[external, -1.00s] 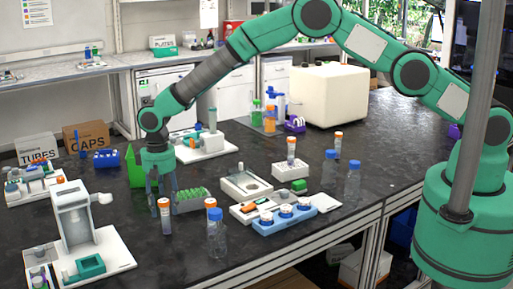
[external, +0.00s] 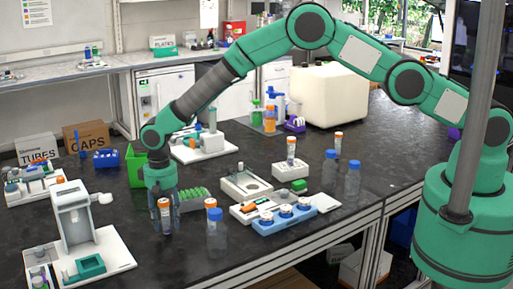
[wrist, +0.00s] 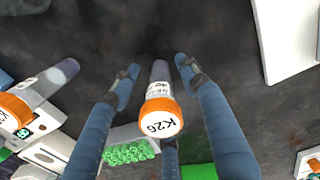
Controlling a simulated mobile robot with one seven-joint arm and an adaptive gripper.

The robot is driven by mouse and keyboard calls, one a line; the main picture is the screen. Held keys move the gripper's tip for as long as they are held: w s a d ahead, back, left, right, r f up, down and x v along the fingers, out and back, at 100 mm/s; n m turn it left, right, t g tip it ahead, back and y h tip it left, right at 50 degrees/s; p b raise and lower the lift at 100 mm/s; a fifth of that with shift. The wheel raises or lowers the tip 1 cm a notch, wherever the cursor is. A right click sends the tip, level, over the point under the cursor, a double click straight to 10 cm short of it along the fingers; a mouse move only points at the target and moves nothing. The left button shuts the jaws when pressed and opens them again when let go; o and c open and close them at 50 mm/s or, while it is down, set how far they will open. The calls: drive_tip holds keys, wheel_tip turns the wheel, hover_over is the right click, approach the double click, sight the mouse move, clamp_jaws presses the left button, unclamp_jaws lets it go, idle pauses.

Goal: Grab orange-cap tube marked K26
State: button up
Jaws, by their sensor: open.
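The orange-cap tube marked K26 (wrist: 162,117) stands upright on the dark bench, with its label readable on the cap in the wrist view. In the external view the tube (external: 165,216) stands at the front left of the bench. My gripper (external: 165,222) points down over it. In the wrist view my gripper (wrist: 155,75) is open, its blue fingers on either side of the tube, with gaps visible between fingers and tube.
A green-filled rack (external: 194,199) is close behind the gripper. A clear blue-cap bottle (external: 217,238) and another orange-cap tube (external: 210,204) stand to the right. A white apparatus (external: 76,220) stands to the left. The bench in front of the tube is clear.

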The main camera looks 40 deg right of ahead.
sight(163, 200)
drive_tip(key=c, duration=0.9)
drive_tip(key=shift+o, duration=0.2)
drive_tip(key=shift+r, duration=0.2)
drive_tip(key=shift+r, duration=4.85)
